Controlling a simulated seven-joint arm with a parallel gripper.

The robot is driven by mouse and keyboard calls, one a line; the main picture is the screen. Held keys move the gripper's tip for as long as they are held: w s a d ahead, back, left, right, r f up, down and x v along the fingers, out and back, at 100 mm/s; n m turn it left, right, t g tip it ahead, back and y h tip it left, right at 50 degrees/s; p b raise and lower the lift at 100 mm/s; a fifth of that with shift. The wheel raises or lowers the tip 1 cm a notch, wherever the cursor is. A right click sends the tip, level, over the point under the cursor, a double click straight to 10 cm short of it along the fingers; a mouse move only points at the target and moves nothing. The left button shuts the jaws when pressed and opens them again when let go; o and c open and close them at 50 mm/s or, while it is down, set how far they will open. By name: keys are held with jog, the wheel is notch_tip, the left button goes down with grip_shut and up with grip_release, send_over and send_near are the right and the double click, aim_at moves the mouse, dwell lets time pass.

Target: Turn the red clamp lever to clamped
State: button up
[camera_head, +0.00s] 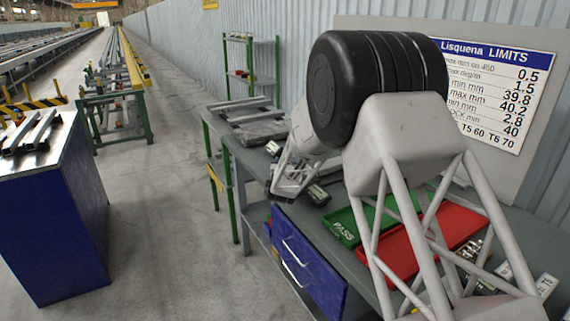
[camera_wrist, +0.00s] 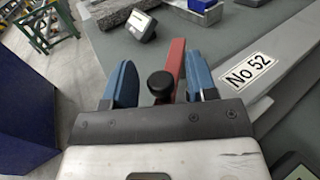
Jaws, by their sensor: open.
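The red clamp lever (camera_wrist: 175,60) shows in the wrist view as a red bar with a black round knob (camera_wrist: 161,85) at its near end. My gripper (camera_wrist: 160,65) is open, with one blue finger to the left of the lever and one to the right. The knob lies between the fingers, close to the gripper body. The right finger is nearer the red bar than the left one. I cannot tell whether either finger touches it. In the head view my own arm covers much of the bench, and I cannot make out the lever there.
In the head view a green PASS tray (camera_head: 345,232) and a red tray (camera_head: 455,225) lie behind my arm.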

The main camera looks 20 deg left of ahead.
jog(key=v, duration=0.7)
jog(key=shift+s, duration=0.3)
jog(key=c, duration=0.4)
jog(key=shift+w+r+m+h, duration=0.4)
jog(key=shift+r+m, duration=0.05)
jog(key=shift+m, duration=0.35)
jog(key=c, duration=0.5)
jog(key=w+r+m+h, duration=0.1)
jog(key=m+h, duration=0.1)
jog(key=m, duration=0.2)
jog(key=w+r+m+h, duration=0.1)
jog(key=r+m+h, duration=0.1)
jog(key=m, duration=0.2)
jog(key=w+r+m+h, duration=0.1)
jog(key=m+h, duration=0.1)
jog(key=m, duration=0.2)
jog(key=shift+w+r+g+h, duration=0.25)
jog(key=shift+w+g+h, duration=0.05)
jog(key=shift+w, duration=0.05)
grip_shut()
jog(key=s+a+r+m+g, duration=0.1)
jog(key=a+m+g, duration=0.4)
jog(key=m, duration=0.7)
jog(key=s+a+r+m+g+h, duration=0.1)
jog(key=s+a+r+m+g, duration=0.1)
jog(key=a+m+g, duration=0.4)
jog(key=shift+s+a+m, duration=0.6)
jog(key=shift+a+m, duration=0.25)
jog(key=shift+m, duration=2.05)
